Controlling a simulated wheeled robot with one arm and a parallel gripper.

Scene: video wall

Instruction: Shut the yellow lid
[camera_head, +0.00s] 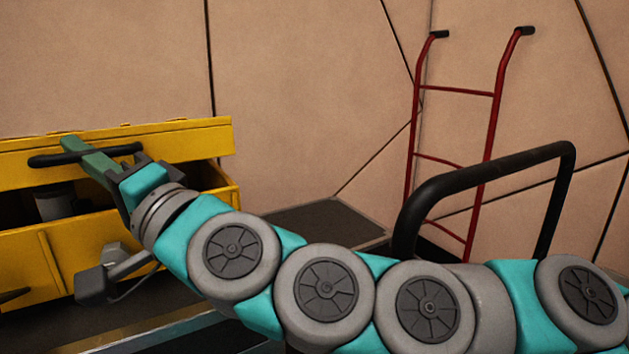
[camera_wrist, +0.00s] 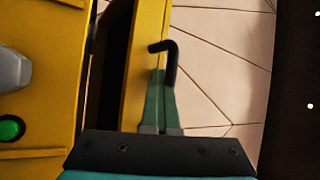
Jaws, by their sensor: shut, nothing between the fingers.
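The yellow lid (camera_head: 190,140) is partly raised above the yellow box (camera_head: 35,262), with a dark gap between them. In the wrist view the lid (camera_wrist: 143,60) is a yellow strip beside the dark opening. A black bar handle (camera_head: 45,160) runs along the lid's outer face; it also shows in the wrist view (camera_wrist: 172,62). My gripper (camera_head: 72,143) is shut and empty, its green fingers lying across the handle. Its fingertips (camera_wrist: 160,76) are close against the handle and lid; whether they touch is unclear.
A grey cylindrical part (camera_head: 55,203) shows inside the box opening. A green button (camera_wrist: 12,128) sits on the box front. A red hand truck (camera_head: 491,120) leans at the tan wall (camera_head: 300,80), right of the box. The wall space above the lid is free.

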